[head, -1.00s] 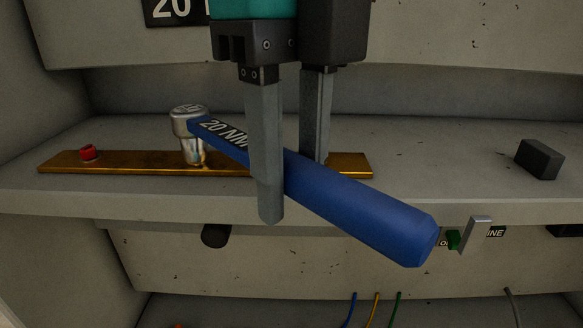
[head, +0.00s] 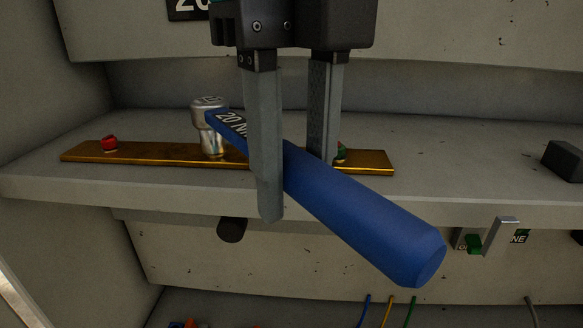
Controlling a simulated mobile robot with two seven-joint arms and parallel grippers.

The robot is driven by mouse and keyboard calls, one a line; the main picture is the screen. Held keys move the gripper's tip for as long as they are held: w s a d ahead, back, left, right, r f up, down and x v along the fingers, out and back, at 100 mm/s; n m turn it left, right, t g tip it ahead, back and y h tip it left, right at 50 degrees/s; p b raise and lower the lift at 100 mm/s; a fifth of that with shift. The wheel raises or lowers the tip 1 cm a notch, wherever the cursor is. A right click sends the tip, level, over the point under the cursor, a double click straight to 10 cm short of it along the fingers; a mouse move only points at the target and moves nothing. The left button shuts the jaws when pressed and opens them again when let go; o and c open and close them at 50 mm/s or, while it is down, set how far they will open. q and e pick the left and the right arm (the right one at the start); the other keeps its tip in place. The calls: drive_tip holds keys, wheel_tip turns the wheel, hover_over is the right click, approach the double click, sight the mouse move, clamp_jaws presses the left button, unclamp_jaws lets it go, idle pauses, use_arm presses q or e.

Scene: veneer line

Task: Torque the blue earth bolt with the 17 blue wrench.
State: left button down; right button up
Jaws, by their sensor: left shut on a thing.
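My left gripper (head: 295,190) is shut on the blue wrench (head: 355,215); one grey finger crosses in front of the handle, the other stands behind it. The handle slants toward me and down to the right, past the shelf edge. Its label reads "20 NM", partly covered by the finger. The silver socket head (head: 211,125) stands upright on the brass bar (head: 175,155). Whatever is under the socket is hidden, so no blue bolt shows. A red bolt (head: 110,143) sits near the bar's left end. A green bolt (head: 341,153) shows partly behind the far finger.
The bar lies on a grey shelf (head: 460,160). A dark block (head: 565,160) stands at the shelf's right. Below the edge are a black round knob (head: 232,230) and a green switch with a metal bracket (head: 474,243). Coloured wires hang lower down.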

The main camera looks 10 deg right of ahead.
use_arm(q)
drive_tip(key=shift+w+d+n, duration=0.25)
drive_tip(key=shift+d+n, duration=0.15)
drive_tip(key=shift+d, duration=0.2)
drive_tip(key=shift+a, duration=0.1)
